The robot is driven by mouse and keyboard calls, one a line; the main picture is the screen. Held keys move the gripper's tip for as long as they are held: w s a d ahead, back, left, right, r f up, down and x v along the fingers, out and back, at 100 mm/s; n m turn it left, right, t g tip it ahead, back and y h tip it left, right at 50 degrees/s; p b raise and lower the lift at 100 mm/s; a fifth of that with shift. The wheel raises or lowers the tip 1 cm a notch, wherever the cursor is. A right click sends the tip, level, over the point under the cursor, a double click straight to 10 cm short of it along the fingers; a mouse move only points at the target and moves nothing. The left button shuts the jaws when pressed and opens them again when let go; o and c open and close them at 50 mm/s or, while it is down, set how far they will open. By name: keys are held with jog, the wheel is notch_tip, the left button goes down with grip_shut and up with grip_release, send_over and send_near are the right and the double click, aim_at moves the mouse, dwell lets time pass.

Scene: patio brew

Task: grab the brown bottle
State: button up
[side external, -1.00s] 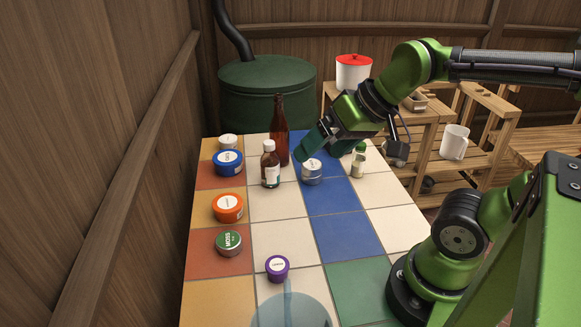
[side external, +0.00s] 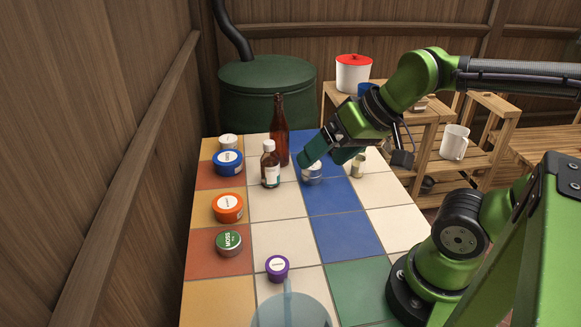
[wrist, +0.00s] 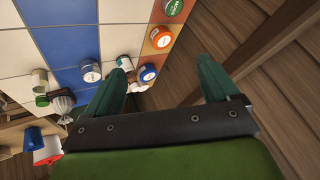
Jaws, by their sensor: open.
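A tall brown bottle (side external: 280,140) stands upright at the back of the tiled table in the side view. A shorter brown bottle (side external: 270,172) with a white cap and pale label stands in front of it, slightly left. My gripper (side external: 324,158) is to the right of both bottles, above a silver tin (side external: 312,176) and apart from the bottles. In the wrist view my gripper (wrist: 164,64) has its two teal fingers spread wide, with nothing held. I cannot clearly make out either brown bottle there.
Blue (side external: 228,163), orange (side external: 228,208) and green (side external: 229,243) lidded containers line the left edge. A purple-lidded jar (side external: 277,268) is nearer the front. A small jar (side external: 358,167) stands right of my gripper, partly covered.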

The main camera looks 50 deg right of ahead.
jog(key=c, duration=0.4)
jog(key=n+g+h, duration=0.2)
jog(key=g+h, duration=0.1)
send_near(277, 100)
jog(key=f, duration=0.1)
jog(key=w+d+f, duration=0.1)
jog(key=f, duration=0.1)
jog(key=w+d+f, duration=0.1)
jog(key=f, duration=0.1)
jog(key=shift+w+d, duration=0.1)
jog(key=shift+a+x, duration=0.1)
jog(key=shift+x, duration=1.3)
jog(key=shift+a+x, duration=0.15)
jog(key=shift+x, duration=1.25)
